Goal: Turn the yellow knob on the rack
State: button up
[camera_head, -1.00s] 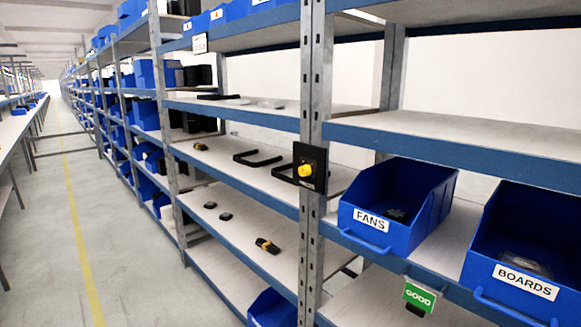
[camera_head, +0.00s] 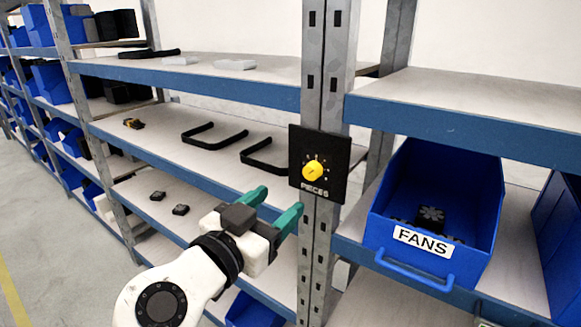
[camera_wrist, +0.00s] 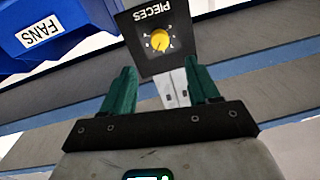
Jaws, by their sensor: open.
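The yellow knob (camera_head: 313,170) sits on a black square panel (camera_head: 334,190) marked PIECES, fixed to the metal upright of the rack (camera_head: 325,90). A dial of pale marks surrounds the knob. My gripper (camera_head: 271,207) with green fingers is open and empty, below and to the left of the panel in the head view, apart from the knob. In the wrist view the knob (camera_wrist: 159,39) shows upside down beyond my gripper (camera_wrist: 160,82), roughly centred between the spread fingers. Nothing hides the knob.
A blue bin marked FANS (camera_head: 430,215) stands on the shelf just right of the upright, with dark parts inside. Two black handles (camera_head: 213,136) lie on the shelf to the left. Shelf edges run on both sides of the upright. The aisle floor (camera_head: 25,240) is clear.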

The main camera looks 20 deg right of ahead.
aim_at(309, 174)
jog(key=p+x, duration=0.2)
jog(key=x, duration=0.8)
jog(key=shift+w+d, duration=0.25)
jog(key=shift+c, duration=0.4)
jog(key=c, duration=1)
jog(key=shift+o, duration=0.2)
